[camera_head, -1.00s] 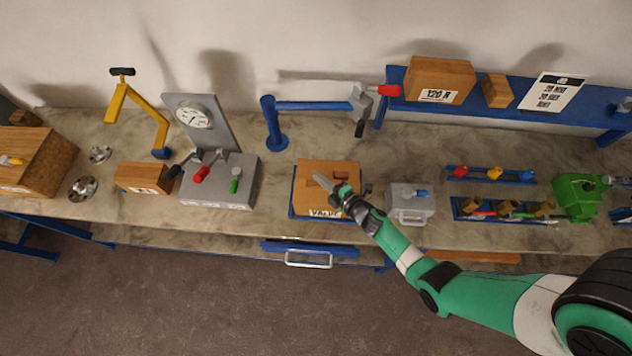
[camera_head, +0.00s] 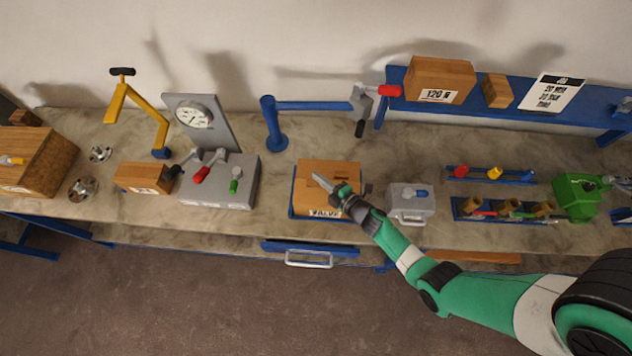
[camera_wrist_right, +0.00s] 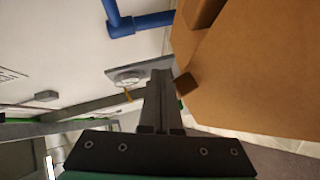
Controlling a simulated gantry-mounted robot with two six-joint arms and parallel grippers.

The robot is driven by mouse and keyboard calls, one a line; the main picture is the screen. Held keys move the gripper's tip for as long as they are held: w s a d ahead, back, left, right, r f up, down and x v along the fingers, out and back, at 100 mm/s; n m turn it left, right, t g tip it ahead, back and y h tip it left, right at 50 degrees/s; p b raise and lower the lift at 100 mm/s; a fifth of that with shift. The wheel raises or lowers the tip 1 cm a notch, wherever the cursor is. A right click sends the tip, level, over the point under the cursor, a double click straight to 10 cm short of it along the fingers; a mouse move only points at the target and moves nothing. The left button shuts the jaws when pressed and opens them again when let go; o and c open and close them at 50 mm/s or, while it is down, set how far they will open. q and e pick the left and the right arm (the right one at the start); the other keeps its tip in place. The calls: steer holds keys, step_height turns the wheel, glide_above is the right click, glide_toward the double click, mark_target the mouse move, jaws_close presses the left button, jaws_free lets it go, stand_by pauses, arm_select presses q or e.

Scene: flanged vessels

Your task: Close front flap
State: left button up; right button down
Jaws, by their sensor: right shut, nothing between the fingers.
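A brown cardboard box (camera_head: 318,175) with a "VALVE" label on its front stands in a blue tray (camera_head: 292,206) on the bench. Its top looks mostly covered, with a dark gap near the middle; I cannot tell how each flap lies. My right gripper (camera_head: 319,180) is shut and empty, over the middle of the box top. In the right wrist view, the shut fingers (camera_wrist_right: 160,82) are beside a large brown cardboard surface (camera_wrist_right: 255,80), and I cannot tell if they touch it. My left gripper is not in view.
A grey toolbox (camera_head: 410,200) stands just right of the box. A grey gauge stand (camera_head: 215,185) with coloured levers is to the left. A blue post with a long arm (camera_head: 310,105) stands behind. A drawer with a pale handle (camera_head: 308,258) is below the bench front.

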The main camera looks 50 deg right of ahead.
steer(key=r+p, duration=0.3)
steer(key=p, duration=0.1)
steer(key=s+r+p, duration=0.1)
steer(key=r, duration=0.1)
steer(key=shift+a+r+p, duration=0.3)
steer(key=shift+r+p, duration=0.05)
steer(key=shift+p, duration=0.05)
steer(key=s+d+r+p, duration=0.2)
steer(key=s+r+p, duration=0.3)
steer(key=s, duration=0.1)
steer(key=shift+s, duration=0.2)
